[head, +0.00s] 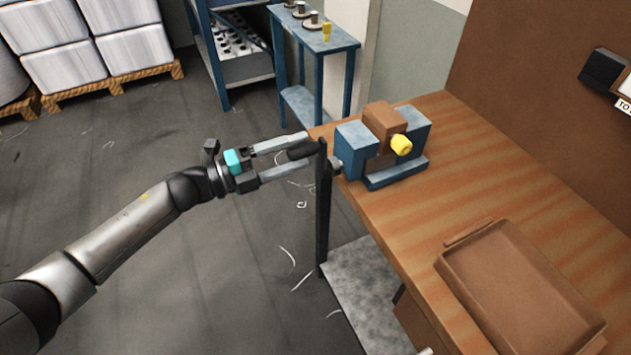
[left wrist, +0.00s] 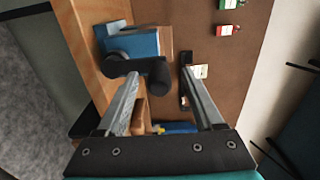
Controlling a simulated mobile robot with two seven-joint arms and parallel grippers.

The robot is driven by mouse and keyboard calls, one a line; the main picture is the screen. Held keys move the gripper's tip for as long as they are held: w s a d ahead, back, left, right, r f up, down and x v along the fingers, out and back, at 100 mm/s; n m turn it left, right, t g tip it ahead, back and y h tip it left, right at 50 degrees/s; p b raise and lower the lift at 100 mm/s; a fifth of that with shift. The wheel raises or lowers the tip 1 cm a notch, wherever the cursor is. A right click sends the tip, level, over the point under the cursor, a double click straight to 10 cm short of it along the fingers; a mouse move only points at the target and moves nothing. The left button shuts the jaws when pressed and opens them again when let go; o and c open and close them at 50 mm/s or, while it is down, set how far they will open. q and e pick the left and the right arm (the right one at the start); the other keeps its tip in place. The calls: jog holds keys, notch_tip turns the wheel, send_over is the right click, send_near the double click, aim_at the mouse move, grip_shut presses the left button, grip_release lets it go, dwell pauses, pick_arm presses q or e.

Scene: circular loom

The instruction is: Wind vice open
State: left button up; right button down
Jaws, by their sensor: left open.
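The vice's black handle (head: 301,149) sticks out past the bench edge. My left gripper (head: 306,152) is open, with its two grey fingers on either side of the black handle grip. In the left wrist view, the handle (left wrist: 157,76) lies between the fingertips, and part of the blue vice (left wrist: 130,44) shows beyond it. I cannot tell whether either finger touches the handle. My right gripper is out of view.
A brown tray (head: 515,285) lies on the bench (head: 430,205) to the right of the vice. A dark post (head: 322,215) stands under the bench edge near my gripper. A blue stand (head: 335,42) is behind.

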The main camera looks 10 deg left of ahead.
pick_arm(q)
jog(key=shift+f, duration=0.1)
jog(key=v, duration=0.8)
